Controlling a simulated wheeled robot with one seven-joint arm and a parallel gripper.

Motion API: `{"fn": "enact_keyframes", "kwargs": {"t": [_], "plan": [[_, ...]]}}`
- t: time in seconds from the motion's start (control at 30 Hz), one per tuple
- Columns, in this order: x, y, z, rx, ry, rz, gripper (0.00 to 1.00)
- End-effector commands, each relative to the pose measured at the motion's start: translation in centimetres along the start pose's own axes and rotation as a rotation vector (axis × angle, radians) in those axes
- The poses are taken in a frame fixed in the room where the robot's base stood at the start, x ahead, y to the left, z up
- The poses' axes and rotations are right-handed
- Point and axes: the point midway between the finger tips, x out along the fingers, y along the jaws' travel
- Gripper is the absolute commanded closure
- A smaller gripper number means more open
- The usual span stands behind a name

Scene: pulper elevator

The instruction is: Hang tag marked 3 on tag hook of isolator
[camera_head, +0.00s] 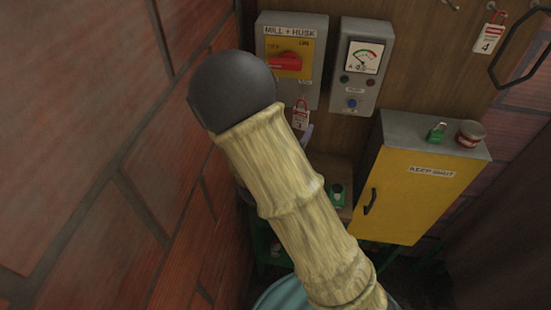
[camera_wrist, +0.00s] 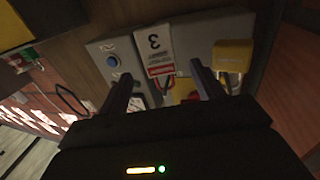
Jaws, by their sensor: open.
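The isolator (camera_head: 289,60), labelled MILL + HUSK, is a grey box with a yellow plate and a red handle. The tag marked 3 (camera_head: 300,117), white with a red band, hangs by a loop at its lower edge; I cannot tell whether the loop is around the hook. The tag also shows upside down in the wrist view (camera_wrist: 155,50). My gripper (camera_wrist: 160,71) is open, its two dark fingers spread either side of the tag's red end; contact is unclear. The tag hook is hidden.
A yellow padlock (camera_wrist: 232,60) is close to the right finger. A grey gauge box (camera_head: 361,65) stands right of the isolator. A tag marked 4 (camera_head: 488,38) hangs farther right. A yellow cabinet (camera_head: 408,195) carries a green padlock (camera_head: 437,132) and a tin (camera_head: 470,134). A brick wall (camera_head: 90,150) bounds the left.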

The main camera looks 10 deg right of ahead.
Motion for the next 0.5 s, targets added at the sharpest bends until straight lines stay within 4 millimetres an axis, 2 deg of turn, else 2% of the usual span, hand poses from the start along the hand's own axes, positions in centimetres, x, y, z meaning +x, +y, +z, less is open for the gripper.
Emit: {"fn": "enact_keyframes", "kwargs": {"t": [0.1,0.5], "plan": [[-2.6,-0.1,0.4,0.001,-0.001,-0.005,0.33],[-10.2,-0.1,0.2,0.001,-0.001,-0.005,0.33]]}}
